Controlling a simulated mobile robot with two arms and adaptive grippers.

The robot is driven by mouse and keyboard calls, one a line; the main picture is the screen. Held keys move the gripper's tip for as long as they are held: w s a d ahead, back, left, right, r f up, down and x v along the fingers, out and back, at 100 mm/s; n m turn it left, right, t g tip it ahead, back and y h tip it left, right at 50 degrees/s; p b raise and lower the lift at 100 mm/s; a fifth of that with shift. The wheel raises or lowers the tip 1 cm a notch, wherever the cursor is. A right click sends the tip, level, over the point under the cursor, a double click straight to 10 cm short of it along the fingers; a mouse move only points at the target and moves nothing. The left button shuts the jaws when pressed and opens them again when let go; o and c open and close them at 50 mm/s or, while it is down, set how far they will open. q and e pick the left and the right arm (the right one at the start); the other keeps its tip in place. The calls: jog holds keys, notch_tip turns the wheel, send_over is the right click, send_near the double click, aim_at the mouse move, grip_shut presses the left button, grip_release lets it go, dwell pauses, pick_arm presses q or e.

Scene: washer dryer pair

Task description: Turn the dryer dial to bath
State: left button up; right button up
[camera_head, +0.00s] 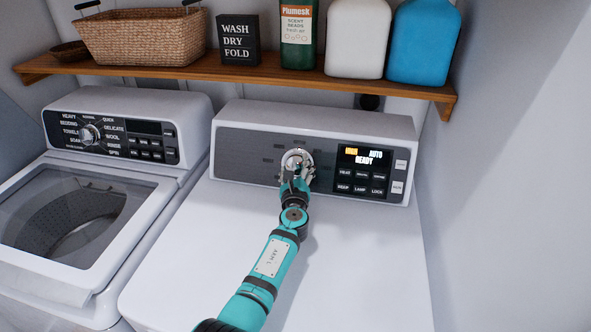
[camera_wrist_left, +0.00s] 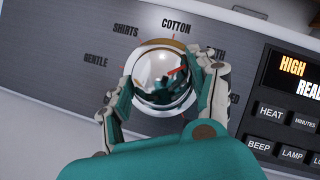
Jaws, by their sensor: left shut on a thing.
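The dryer dial (camera_head: 298,156) is a round, shiny silver knob on the dark grey panel (camera_head: 240,150) of the right-hand machine. My left gripper (camera_head: 296,174) reaches it from the front and is shut on it, with one finger on each side. In the left wrist view the dial (camera_wrist_left: 160,72) sits between the fingers. Labels GENTLE, SHIRTS and COTTON are readable around it. A label ending in "TH" at the upper right is partly hidden by a finger. A red mark shows on the dial's right part. My right gripper is not in view.
A wooden shelf (camera_head: 250,76) above holds a basket, a sign and bottles. The dryer top (camera_head: 370,250) is clear.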

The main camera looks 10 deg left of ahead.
pick_arm(q)
jog(key=shift+n+y, duration=0.3)
jog(key=shift+n, duration=0.1)
jog(key=o, duration=1.2)
